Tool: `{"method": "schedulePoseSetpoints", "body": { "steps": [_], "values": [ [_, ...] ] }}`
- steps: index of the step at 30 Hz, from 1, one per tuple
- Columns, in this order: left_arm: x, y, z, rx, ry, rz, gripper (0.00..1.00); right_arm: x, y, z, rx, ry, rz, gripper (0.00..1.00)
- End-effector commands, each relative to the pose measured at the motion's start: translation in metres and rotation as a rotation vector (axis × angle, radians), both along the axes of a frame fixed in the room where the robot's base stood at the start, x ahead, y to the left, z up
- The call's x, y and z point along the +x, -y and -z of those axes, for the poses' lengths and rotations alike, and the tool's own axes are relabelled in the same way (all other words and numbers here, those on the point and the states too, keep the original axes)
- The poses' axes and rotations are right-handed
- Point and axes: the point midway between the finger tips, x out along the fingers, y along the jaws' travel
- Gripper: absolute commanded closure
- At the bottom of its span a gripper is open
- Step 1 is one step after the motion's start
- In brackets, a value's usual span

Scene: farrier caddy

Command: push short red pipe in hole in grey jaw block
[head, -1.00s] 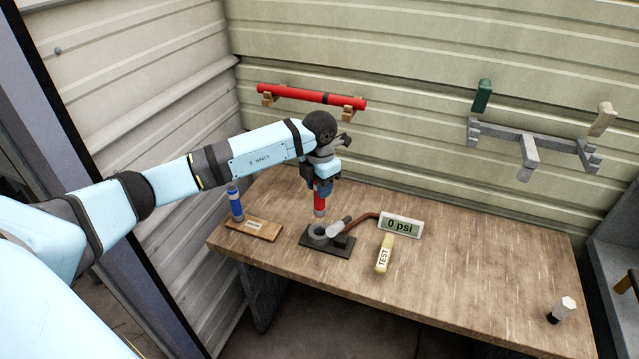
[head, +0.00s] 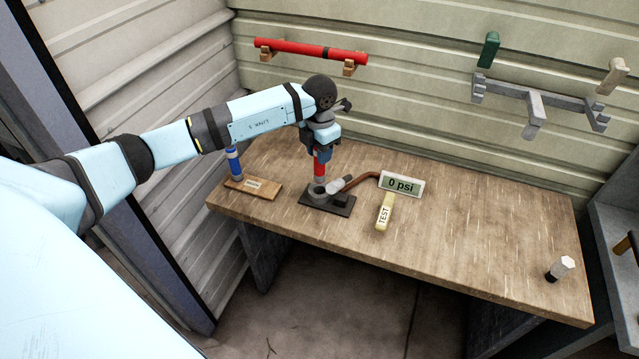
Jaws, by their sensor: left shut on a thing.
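The short red pipe (head: 319,168) is upright with a grey lower end. My left gripper (head: 320,153) is shut on its upper part, from above. The grey jaw block (head: 317,190) with its round hole sits on a dark base plate (head: 341,206) on the bench. The pipe's lower end is right at the block's hole; I cannot tell how far inside it is. The gripper hides the pipe's top. My right gripper is not in view.
A gauge reading 0 psi (head: 401,184) joins the block by a brown hose (head: 361,180). A yellow TEST lever (head: 385,212) lies nearby. A blue cylinder (head: 234,162) stands on a wooden board (head: 262,190) at left. The bench's middle right is clear.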

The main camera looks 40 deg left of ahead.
Motion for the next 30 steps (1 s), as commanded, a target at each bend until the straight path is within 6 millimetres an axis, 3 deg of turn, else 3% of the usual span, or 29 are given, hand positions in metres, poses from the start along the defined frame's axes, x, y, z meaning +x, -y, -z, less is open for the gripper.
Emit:
{"method": "schedulePoseSetpoints", "body": {
  "steps": [30],
  "values": [
    [0.0, 0.0, 0.034, 0.0, 0.0, 0.0, 1.0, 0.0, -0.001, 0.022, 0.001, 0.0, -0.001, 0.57]
  ]
}}
